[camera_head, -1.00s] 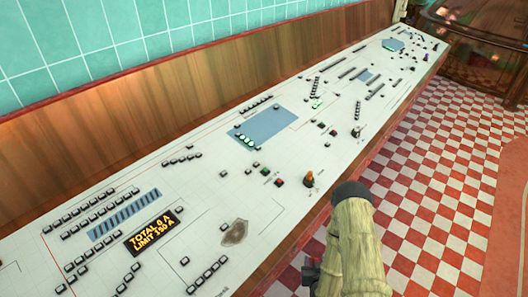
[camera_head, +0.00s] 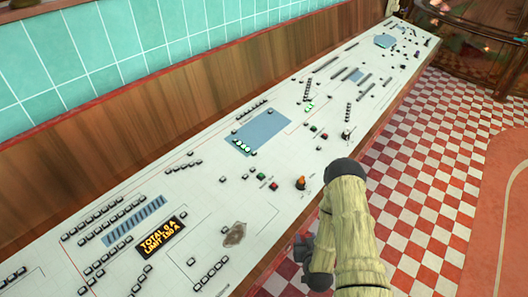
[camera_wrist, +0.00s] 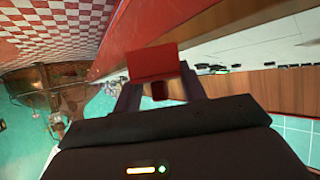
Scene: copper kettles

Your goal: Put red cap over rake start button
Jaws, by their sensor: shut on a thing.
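A red cap (camera_wrist: 152,62) sits at the tips of my gripper (camera_wrist: 158,82) in the wrist view. The gripper's two fingers are shut on it, one on each side. The rake start button cannot be singled out, as the console labels are too small to read. On the console's near half are a green button (camera_head: 261,176) and a red button (camera_head: 273,186), with an orange-topped knob (camera_head: 300,183) to their right. In the head view my arm stands at the console's front edge; the cap cannot be made out there.
The long white console (camera_head: 200,215) runs from lower left to upper right, with a wooden back panel (camera_head: 170,120) behind it. Several small black keys and a lit amber display (camera_head: 161,238) are on it. The checkered floor (camera_head: 430,170) is open to the right.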

